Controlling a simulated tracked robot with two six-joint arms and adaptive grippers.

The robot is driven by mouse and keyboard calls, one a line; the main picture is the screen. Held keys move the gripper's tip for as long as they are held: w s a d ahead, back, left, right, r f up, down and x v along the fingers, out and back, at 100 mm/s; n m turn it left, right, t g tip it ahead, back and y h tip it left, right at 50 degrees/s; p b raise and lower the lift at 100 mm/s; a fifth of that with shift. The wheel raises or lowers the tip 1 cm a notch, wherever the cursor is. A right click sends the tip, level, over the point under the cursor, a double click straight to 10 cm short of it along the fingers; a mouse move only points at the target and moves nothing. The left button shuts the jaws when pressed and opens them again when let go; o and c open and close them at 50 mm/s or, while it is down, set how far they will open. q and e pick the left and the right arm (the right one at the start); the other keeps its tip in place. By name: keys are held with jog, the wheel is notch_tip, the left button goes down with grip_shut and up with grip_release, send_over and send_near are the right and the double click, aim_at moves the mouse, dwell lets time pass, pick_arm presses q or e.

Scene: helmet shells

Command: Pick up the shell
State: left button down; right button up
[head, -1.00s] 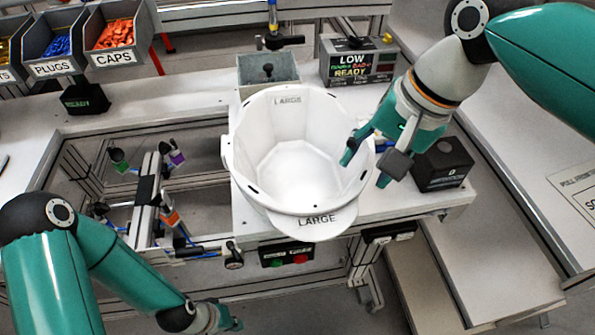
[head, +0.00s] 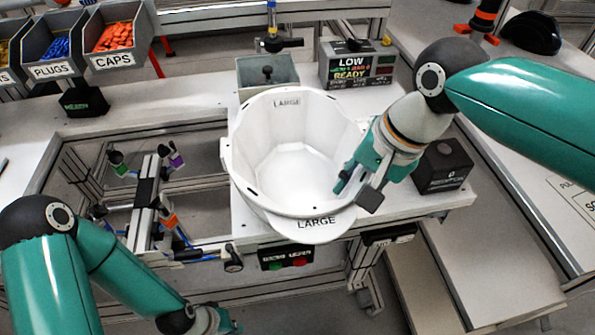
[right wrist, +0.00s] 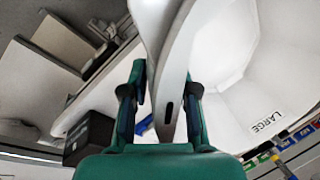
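The shell (head: 297,160) is a large white helmet shell marked LARGE, resting open side up on the white bench. Its brim points to the front. My right gripper (head: 357,193) is at its right rim, pointing down. In the right wrist view, the fingers of my right gripper (right wrist: 166,98) stand on either side of the shell wall (right wrist: 172,75), with a gap seen on the left finger's side. The gripper is open around the wall. My left gripper (head: 228,322) is low at the bottom edge, away from the shell, partly cut off; its opening is unclear.
A black box (head: 443,165) stands on the bench just right of my right gripper. Behind the shell are a grey bin (head: 268,72) and a display box (head: 357,64) reading LOW and READY. A frame fixture (head: 150,190) with coloured clips is left of the shell.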

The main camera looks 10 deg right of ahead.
grip_shut()
jog(key=shift+r, duration=0.2)
